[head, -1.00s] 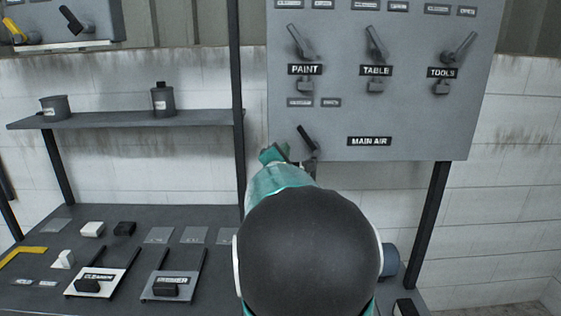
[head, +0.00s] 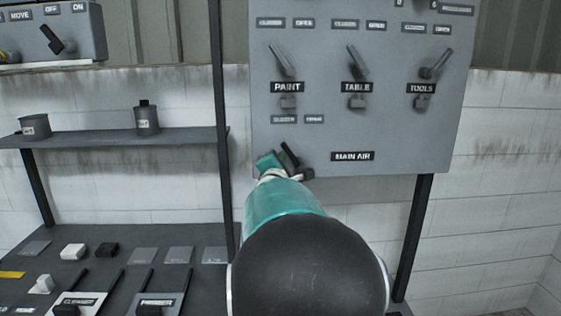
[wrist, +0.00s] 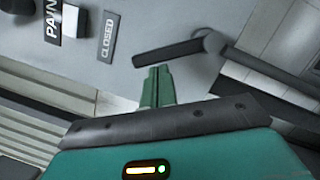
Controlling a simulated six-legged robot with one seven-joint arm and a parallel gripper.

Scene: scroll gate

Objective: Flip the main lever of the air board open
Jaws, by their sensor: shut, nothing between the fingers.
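The main lever of the air board has a dark handle (head: 290,155) at the board's lower left edge, left of the MAIN AIR label (head: 352,156). The handle leans up and left, towards the CLOSED label's side. In the wrist view the lever (wrist: 168,52) runs left from its round pivot. My gripper (head: 268,162) is shut and empty, just left of the handle in the head view. In the wrist view its green fingertips (wrist: 157,72) sit just below the handle; whether they touch it I cannot tell. My arm hides part of the area below the lever.
The air board (head: 400,130) also carries PAINT (head: 282,62), TABLE (head: 357,62) and TOOLS (head: 437,65) levers above. A dark post (head: 223,120) stands left of the board. A shelf (head: 100,140) holds two cans. A bench with small blocks lies lower left.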

